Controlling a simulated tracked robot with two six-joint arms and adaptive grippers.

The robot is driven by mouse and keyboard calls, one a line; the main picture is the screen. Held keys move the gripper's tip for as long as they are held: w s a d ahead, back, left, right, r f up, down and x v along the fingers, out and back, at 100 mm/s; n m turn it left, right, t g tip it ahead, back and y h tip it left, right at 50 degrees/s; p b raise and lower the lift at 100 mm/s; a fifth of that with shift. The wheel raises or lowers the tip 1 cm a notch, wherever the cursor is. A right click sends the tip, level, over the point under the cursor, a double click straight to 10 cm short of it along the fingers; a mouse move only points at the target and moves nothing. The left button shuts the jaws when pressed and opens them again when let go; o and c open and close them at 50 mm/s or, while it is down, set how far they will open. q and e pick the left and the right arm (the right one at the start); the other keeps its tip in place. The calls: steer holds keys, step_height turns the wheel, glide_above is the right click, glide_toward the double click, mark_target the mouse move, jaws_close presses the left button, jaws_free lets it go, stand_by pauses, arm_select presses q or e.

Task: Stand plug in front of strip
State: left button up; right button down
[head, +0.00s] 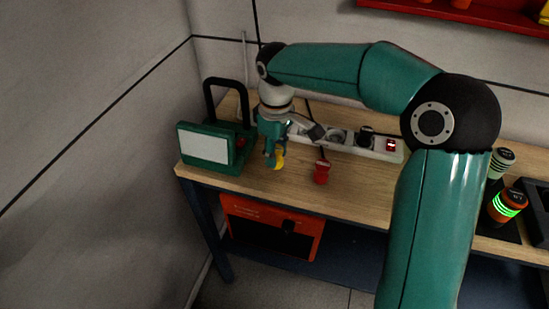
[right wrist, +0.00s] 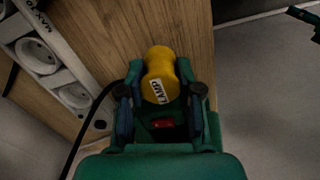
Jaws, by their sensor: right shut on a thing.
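A yellow plug (right wrist: 161,72) with a white label reading LAMP sits between the fingers of my right gripper (right wrist: 160,98). In the head view the gripper (head: 273,155) points down with the yellow plug (head: 280,161) at its fingertips, at the left end of the table. I cannot tell whether the plug touches the wood. The white power strip (head: 345,149) lies behind and to the right of it; its sockets also show at the left of the right wrist view (right wrist: 55,62). My left gripper is not recognisable in either view.
A green work lamp (head: 204,146) stands close left of the gripper. A red plug (head: 321,172) stands on the table (head: 360,184) in front of the strip. A black plug (head: 366,133) sits at the strip. Orange and pale cylinders (head: 507,206) stand at the right. A dark cable runs beside the gripper.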

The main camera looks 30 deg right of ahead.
steer(key=shift+f, duration=1.05)
steer(key=shift+f, duration=0.1)
steer(key=c, duration=0.8)
jaws_free()
steer(key=shift+o, duration=0.2)
step_height(320, 180, up, 12)
steer(key=shift+r+p, duration=0.15)
steer(key=shift+p, duration=0.35)
